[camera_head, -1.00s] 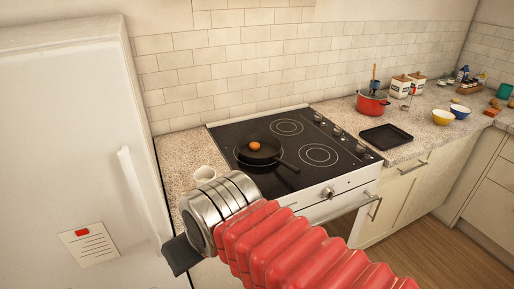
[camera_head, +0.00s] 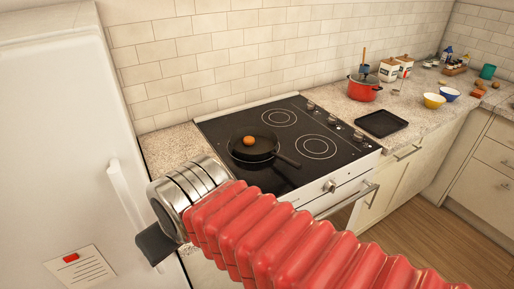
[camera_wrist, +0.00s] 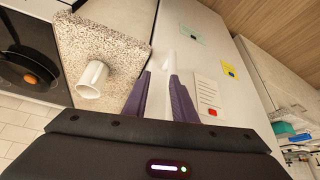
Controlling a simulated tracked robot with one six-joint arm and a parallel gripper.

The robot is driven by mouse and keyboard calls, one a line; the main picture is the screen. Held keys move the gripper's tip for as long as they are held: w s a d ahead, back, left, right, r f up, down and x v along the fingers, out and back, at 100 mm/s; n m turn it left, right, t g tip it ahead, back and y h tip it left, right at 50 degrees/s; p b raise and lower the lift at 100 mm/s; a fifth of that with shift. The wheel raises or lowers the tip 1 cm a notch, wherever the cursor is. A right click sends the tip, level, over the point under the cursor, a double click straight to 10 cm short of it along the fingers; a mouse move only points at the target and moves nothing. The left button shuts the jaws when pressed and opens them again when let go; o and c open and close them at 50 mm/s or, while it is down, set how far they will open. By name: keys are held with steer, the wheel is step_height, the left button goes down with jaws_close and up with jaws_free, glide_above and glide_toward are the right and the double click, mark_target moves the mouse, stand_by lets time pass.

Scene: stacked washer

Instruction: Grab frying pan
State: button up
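The black frying pan (camera_head: 240,152) sits on the left part of the stove's dark glass top (camera_head: 325,167), with its handle (camera_head: 288,162) pointing to the lower right. A small round orange-brown thing (camera_head: 249,141) lies in it. My gripper (camera_head: 155,245) is left of and nearer than the stove, in front of the fridge, apart from the pan. In the wrist view my gripper (camera_wrist: 160,75) has its two purple fingers apart with nothing held between them. There the pan (camera_wrist: 12,72) is at the left edge, partly cut off.
A white mug (camera_wrist: 92,80) stands on the speckled counter (camera_wrist: 120,50) between stove and fridge (camera_head: 60,130). Right of the stove are a black tray (camera_head: 381,123), a red pot (camera_head: 362,88), and yellow and blue bowls (camera_head: 434,100). Wood floor (camera_head: 445,240) is clear at right.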

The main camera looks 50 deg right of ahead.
steer(key=shift+w, duration=0.1)
steer(key=w+d+t+h, duration=0.1)
steer(key=w+d+h, duration=0.1)
steer(key=w+d, duration=0.45)
steer(key=w+d+m+t+h, duration=0.1)
steer(key=w+d+h, duration=0.15)
steer(key=d, duration=0.75)
steer(key=w+d+t+h, duration=0.1)
steer(key=w+d+t, duration=0.1)
steer(key=w+d, duration=0.45)
steer(key=s+d+f+t, duration=0.1)
steer(key=d+f, duration=0.1)
steer(key=d, duration=0.3)
steer(key=s+d+f+n+t+y, duration=0.1)
steer(key=d+f, duration=0.2)
steer(key=d, duration=0.1)
steer(key=s+d+f+t+y, duration=0.1)
steer(key=d+f, duration=0.2)
steer(key=d, duration=0.2)
steer(key=shift+d+f+n, duration=0.2)
steer(key=shift+d+n, duration=0.1)
steer(key=shift+n, duration=0.1)
steer(key=shift+s+f+t+y, duration=0.25)
steer(key=shift+t, duration=0.05)
steer(key=shift+x, duration=4.2)
